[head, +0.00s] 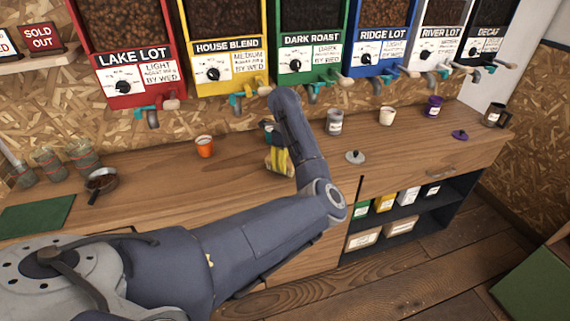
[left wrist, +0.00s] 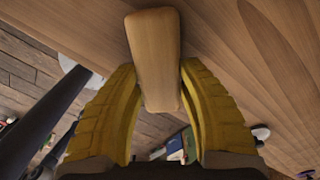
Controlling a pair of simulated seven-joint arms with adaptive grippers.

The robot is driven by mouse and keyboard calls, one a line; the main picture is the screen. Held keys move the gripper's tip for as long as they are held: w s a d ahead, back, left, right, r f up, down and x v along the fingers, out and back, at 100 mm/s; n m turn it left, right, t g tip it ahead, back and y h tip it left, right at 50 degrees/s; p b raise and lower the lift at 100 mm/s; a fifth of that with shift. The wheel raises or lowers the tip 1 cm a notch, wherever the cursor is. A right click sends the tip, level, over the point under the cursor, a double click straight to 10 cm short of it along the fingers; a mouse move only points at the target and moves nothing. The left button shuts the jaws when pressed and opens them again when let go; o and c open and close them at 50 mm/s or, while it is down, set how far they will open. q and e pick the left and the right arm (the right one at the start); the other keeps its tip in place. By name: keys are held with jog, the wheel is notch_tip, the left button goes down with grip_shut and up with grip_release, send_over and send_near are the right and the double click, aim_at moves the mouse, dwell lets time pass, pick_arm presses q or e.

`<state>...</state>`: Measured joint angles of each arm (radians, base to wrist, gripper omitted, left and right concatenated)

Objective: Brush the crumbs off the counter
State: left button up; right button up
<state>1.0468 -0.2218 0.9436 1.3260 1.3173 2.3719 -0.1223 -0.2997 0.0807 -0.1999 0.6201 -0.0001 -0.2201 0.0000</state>
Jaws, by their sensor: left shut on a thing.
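My left gripper (head: 278,160) is partly hidden behind my own forearm in the head view, low over the middle of the wooden counter (head: 350,185). In the left wrist view its two yellow fingers (left wrist: 160,105) are shut on a pale wooden handle (left wrist: 155,60), likely the brush's. The handle sticks out past the fingertips over the counter's wood grain. I see no bristles, and I cannot tell whether the brush touches the counter. I cannot make out crumbs in either view. My right gripper is in neither view.
An orange cup (head: 204,146) stands left of the gripper. Bean dispensers hang behind.

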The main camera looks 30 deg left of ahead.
pick_arm(q)
jog(key=shift+a+r, duration=0.3)
jog(key=shift+a, duration=0.4)
jog(key=shift+s+d+f, duration=0.35)
jog(key=shift+s+d, duration=0.2)
jog(key=shift+s, duration=0.25)
jog(key=shift+s+d, duration=0.3)
jog(key=shift+s, duration=0.25)
jog(key=shift+s+d+f, duration=0.1)
jog(key=shift+d, duration=0.3)
jog(key=shift+d, duration=0.1)
notch_tip(320, 180, up, 6)
